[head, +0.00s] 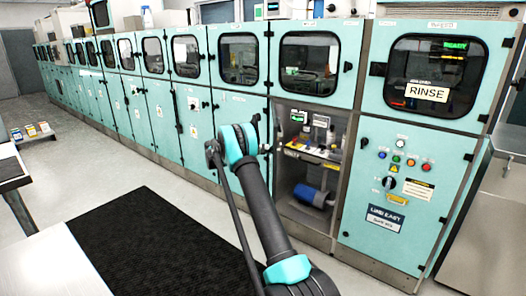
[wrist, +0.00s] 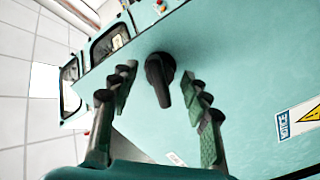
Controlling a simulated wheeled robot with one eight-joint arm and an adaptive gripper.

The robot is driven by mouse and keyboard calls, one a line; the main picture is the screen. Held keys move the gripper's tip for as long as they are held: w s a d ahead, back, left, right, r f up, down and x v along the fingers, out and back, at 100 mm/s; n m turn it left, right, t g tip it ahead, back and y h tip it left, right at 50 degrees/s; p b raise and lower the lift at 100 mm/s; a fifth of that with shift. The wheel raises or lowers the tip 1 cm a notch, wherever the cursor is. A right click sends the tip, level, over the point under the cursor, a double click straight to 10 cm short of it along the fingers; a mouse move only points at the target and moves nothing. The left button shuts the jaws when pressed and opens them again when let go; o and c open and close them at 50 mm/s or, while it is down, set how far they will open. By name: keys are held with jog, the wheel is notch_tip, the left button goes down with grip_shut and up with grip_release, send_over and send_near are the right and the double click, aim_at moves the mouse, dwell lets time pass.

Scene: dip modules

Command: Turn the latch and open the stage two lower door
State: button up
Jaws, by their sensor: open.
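In the wrist view, a black turn latch (wrist: 161,78) sits on a teal door panel (wrist: 245,75). Its handle points down in the picture. My gripper (wrist: 160,92) is open, with one finger to the left and one to the right of the latch; I see no clear contact. In the head view, my arm reaches to a teal lower door (head: 227,112) left of an open bay, and the arm's end hides most of the gripper and the latch. The door looks closed. I cannot read a stage number on it.
An open lower bay (head: 318,150) with a blue cylinder (head: 313,194) is right of my arm. The RINSE cabinet (head: 425,150) stands further right. A black mat (head: 160,245) lies on the floor at left. A notice sticker (wrist: 298,118) is beside the latch.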

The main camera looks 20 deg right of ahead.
jog(key=shift+r, duration=0.1)
notch_tip(320, 180, up, 10)
jog(key=shift+f, duration=0.1)
dwell(0.4)
